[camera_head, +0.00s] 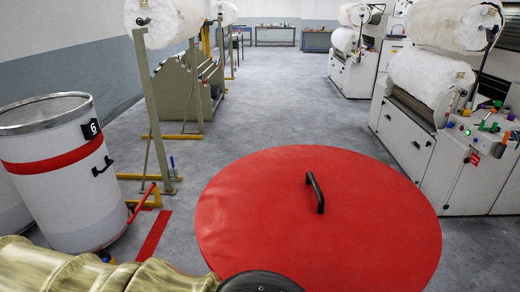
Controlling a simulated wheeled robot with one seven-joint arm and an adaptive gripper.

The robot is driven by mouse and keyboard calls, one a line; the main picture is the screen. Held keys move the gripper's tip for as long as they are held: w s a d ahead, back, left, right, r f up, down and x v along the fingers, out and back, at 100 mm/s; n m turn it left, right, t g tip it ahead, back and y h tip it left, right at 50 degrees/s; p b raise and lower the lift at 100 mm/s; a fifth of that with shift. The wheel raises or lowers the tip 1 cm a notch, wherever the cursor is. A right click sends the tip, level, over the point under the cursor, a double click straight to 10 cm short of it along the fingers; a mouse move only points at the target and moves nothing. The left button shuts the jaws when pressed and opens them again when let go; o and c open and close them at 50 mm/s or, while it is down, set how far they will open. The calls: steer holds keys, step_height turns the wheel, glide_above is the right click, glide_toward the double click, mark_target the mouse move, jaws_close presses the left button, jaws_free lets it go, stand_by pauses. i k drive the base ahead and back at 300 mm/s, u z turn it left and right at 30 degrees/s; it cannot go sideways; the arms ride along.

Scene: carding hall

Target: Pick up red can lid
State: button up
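The red can lid (265,215) is a large flat red disc at the lower middle of the head view. A black bar handle (316,192) stands up from it, a little right of its centre. Nothing is seen touching the handle. A dark rounded shape covers part of the lid's near edge at the bottom of the picture. What the lid rests on is hidden beneath it. My gripper's fingers do not show in this view.
A white can (60,180) with a red band and the number 6 stands at the left, beside a metal post (150,110) with yellow feet. Machines with white rolls (430,90) line the right. The grey floor (270,95) beyond the lid is clear.

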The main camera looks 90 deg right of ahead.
mark_target(323, 219)
steer(key=u, duration=1.05)
steer(key=i, duration=1.65)
steer(key=z, duration=5)
